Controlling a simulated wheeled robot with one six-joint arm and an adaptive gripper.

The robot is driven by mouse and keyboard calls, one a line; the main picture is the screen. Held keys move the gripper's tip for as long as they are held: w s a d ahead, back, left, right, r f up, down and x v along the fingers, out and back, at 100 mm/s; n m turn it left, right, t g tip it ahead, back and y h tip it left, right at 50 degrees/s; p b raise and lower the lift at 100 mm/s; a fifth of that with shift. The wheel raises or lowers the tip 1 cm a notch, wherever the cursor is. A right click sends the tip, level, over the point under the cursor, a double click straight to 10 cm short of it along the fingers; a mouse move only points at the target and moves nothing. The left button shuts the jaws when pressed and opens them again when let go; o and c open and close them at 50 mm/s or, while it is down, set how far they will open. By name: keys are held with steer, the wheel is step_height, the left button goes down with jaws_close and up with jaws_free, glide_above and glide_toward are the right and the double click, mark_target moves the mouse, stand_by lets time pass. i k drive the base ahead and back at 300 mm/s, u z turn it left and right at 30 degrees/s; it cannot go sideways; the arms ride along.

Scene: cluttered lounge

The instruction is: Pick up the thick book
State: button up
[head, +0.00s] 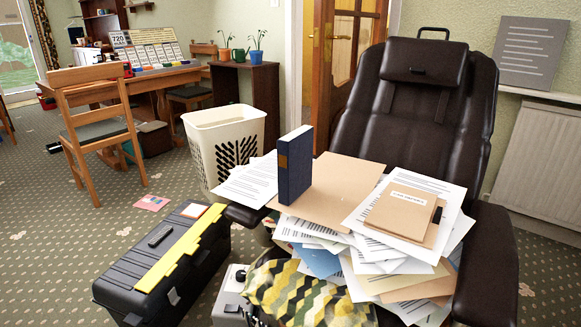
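A thick dark blue book (295,166) stands upright on a tan folder (338,192), on top of a heap of papers on the brown leather armchair. Its spine has a small gold band. A thinner tan booklet (402,211) with a printed label lies flat on loose sheets to the right of it. My gripper is not in view.
The armchair (424,110) holds several loose papers that overhang its front. A black toolbox with a yellow strip (165,265) and a white laundry basket (224,140) stand to the left. A wooden chair (97,130) stands farther back. Patterned carpet (50,225) is clear at the left.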

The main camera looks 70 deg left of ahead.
mark_target(295, 150)
steer(key=u, duration=2.55)
